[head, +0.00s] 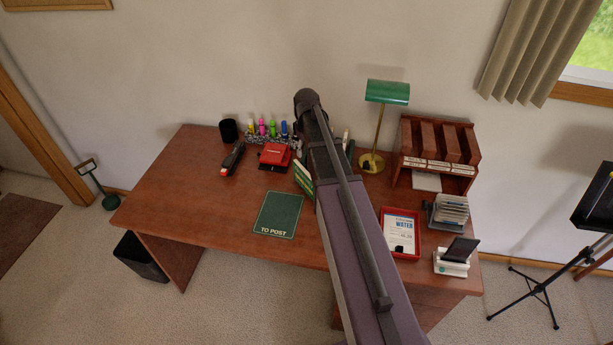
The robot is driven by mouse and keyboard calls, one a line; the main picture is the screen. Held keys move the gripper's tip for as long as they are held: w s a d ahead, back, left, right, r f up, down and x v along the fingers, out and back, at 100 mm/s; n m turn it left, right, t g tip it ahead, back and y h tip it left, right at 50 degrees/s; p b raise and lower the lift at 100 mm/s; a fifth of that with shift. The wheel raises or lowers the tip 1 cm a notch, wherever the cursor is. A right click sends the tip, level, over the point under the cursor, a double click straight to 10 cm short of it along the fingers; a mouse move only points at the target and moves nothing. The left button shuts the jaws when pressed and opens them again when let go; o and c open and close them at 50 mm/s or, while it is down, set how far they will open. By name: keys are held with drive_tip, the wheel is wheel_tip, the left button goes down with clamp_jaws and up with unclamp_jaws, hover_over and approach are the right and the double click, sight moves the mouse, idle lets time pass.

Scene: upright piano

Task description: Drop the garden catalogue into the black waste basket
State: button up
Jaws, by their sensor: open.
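The black waste basket (137,262) stands on the carpet at the desk's left end, partly hidden by the desktop and side panel. I cannot make out which item is the garden catalogue. Green-and-white upright edges (303,178) show just left of my arm on the desk, and more of that group is hidden behind the arm. My arm crosses the middle of the head view over the desk. My gripper is not visible in this view.
The brown desk (215,215) holds a green "TO POST" mat (279,213), a red hole punch (274,154), a stapler (233,158), a green lamp (387,93), a red tray (413,255) and a wooden sorter (437,150). A music stand (545,280) is at right. The desk's front left is clear.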

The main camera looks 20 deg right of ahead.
sight(306, 177)
drive_tip(key=shift+d+f, duration=0.1)
idle(0.4)
wheel_tip(306, 177, down, 8)
drive_tip(key=b, duration=0.8)
drive_tip(key=shift+f+b, duration=0.15)
drive_tip(key=shift+b, duration=0.2)
drive_tip(key=shift+a+f+b, duration=0.2)
drive_tip(key=shift+f+b, duration=2.4)
drive_tip(key=shift+c, duration=0.2)
clamp_jaws()
